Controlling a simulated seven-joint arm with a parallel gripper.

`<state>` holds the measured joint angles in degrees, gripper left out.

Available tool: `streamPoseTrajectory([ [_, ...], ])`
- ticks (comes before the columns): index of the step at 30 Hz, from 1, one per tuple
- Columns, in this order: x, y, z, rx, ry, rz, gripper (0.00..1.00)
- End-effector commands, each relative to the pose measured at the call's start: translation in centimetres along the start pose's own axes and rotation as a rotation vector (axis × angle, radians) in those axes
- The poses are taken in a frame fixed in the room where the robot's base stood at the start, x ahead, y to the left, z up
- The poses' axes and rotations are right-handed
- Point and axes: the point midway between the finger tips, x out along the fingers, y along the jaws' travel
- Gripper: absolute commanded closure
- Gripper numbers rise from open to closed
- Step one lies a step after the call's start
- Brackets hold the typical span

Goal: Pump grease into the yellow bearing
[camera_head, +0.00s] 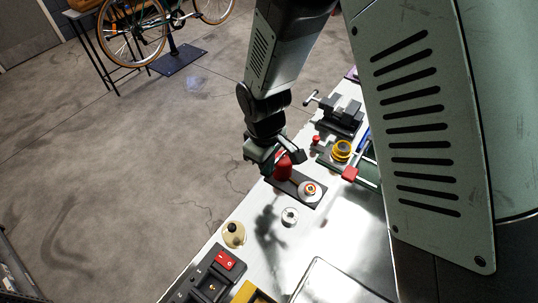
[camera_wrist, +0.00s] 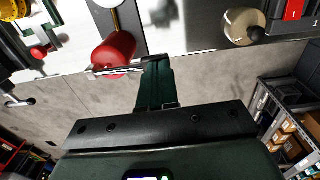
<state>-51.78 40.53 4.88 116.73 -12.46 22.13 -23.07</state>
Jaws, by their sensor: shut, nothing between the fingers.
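A yellow ring-shaped part (camera_head: 342,150), which looks like the yellow bearing, sits on the bench beyond my gripper; part of it shows at the upper left of the wrist view (camera_wrist: 14,9). A red rounded body (camera_head: 284,168), possibly a grease pump, stands on a dark plate (camera_head: 292,182) with an orange-and-white round part (camera_head: 310,190). The red body also shows in the wrist view (camera_wrist: 113,49). My gripper (camera_wrist: 152,62) is shut and empty, its fingertips right beside the red body. I cannot tell whether they touch it.
A small red knob (camera_head: 316,140) is left of the yellow part. A dark vise (camera_head: 341,116) stands at the far end. A silver ring (camera_head: 290,216), a beige round part (camera_head: 234,234) and a red-switch box (camera_head: 225,260) are nearer. Open floor lies left of the bench.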

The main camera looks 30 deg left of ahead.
Motion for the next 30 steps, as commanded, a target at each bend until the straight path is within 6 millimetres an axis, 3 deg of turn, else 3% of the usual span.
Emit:
streamPoseTrajectory([
  [2,1.5,-0.6,0.1,0.0,-0.005,-0.006,1.0],
  [30,-0.5,-0.4,0.1,0.001,-0.002,-0.005,1.0],
])
